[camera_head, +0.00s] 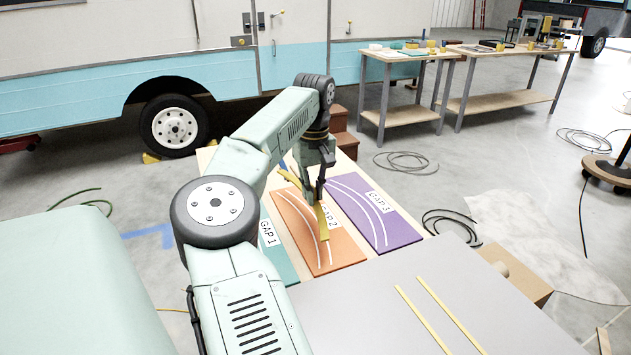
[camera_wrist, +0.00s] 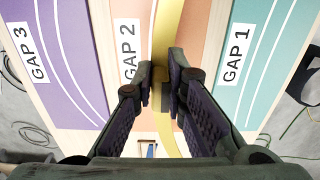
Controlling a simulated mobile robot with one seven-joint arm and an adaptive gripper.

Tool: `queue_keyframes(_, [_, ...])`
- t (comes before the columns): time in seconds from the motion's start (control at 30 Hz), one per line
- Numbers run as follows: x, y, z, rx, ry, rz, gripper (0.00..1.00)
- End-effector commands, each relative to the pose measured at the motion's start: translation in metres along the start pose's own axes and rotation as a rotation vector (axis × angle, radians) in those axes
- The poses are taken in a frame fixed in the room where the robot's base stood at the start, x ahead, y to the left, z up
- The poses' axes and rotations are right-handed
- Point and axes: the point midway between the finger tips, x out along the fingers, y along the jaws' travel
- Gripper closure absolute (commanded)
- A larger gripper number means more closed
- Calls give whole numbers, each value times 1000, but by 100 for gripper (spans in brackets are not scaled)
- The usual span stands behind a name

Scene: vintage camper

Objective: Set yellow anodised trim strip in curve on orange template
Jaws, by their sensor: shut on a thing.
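My gripper (camera_head: 320,188) is over the orange template (camera_head: 347,250), shut on the yellow trim strip (camera_head: 323,224). In the wrist view, my gripper (camera_wrist: 161,82) has a finger on each side of the strip (camera_wrist: 166,32), which runs lengthwise between them. The strip looks bent and lies along the orange template (camera_wrist: 202,38), labelled GAP 2, which has white curved lines. The strip's near end shows in the head view towards the template's front part. My gripper hides its middle. I cannot tell whether the strip touches the template or sits within the lines.
A purple template (camera_head: 376,222), GAP 3, lies to the right and a teal template (camera_head: 277,255), GAP 1, to the left. Two more yellow strips (camera_head: 448,315) lie on the grey table (camera_head: 372,310) in front. Workbenches (camera_head: 500,55) stand behind; cables lie on the floor.

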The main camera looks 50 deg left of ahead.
Motion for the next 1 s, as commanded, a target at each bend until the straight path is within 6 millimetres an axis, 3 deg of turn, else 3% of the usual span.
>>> queue_keyframes(0.63, [49,0,0,1,-2,0,100])
queue_keyframes(1.0, [56,0,0,1,0,0,100])
